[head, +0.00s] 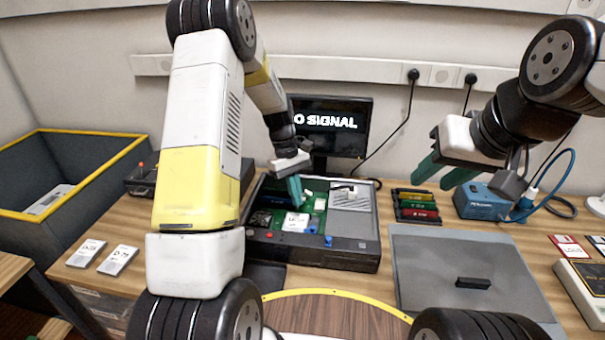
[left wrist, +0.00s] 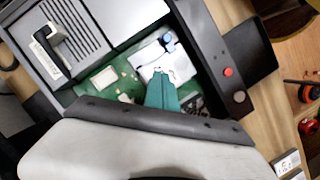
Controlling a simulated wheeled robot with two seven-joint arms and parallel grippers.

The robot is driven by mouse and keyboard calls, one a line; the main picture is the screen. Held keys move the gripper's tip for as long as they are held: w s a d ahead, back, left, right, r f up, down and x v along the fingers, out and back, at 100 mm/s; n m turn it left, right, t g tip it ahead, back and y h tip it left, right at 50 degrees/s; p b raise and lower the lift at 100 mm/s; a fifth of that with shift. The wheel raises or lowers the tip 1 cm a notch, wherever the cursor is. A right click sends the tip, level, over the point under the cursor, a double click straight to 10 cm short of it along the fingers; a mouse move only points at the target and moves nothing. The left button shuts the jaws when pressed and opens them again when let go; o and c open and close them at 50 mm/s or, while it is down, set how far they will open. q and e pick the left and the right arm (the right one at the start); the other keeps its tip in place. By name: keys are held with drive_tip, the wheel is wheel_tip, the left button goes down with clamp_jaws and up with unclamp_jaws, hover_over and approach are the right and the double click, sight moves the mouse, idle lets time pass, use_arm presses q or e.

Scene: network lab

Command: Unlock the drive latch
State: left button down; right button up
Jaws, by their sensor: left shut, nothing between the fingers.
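An open dark case (head: 310,252) holds a green board and a white labelled drive (head: 296,222). The drive also shows in the left wrist view (left wrist: 148,67). A small blue piece, apparently the drive latch (head: 328,241), is at the drive's right side; in the left wrist view the blue piece (left wrist: 168,43) is at the drive's upper edge. My left gripper (head: 296,190) is shut and empty, its teal fingertips over the case; in the left wrist view they overlap the drive's near edge, and contact cannot be told. My right gripper (head: 442,174) is open and empty, to the right above the table.
A monitor (head: 335,130) is at the back. Two labelled drives (head: 102,256) lie left; a yellow-rimmed bin (head: 70,131) stands far left.

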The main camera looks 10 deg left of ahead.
sight(316, 231)
use_arm(q)
drive_tip(key=x, duration=0.3)
drive_tip(key=shift+s+d+f, duration=0.1)
drive_tip(key=shift+s+f, duration=0.05)
drive_tip(key=shift+f, duration=0.15)
drive_tip(key=shift+s+d, duration=0.9)
drive_tip(key=shift+d, duration=0.05)
drive_tip(key=shift+s+d+f, duration=0.1)
drive_tip(key=shift+s+d, duration=0.25)
drive_tip(key=shift+d, duration=1)
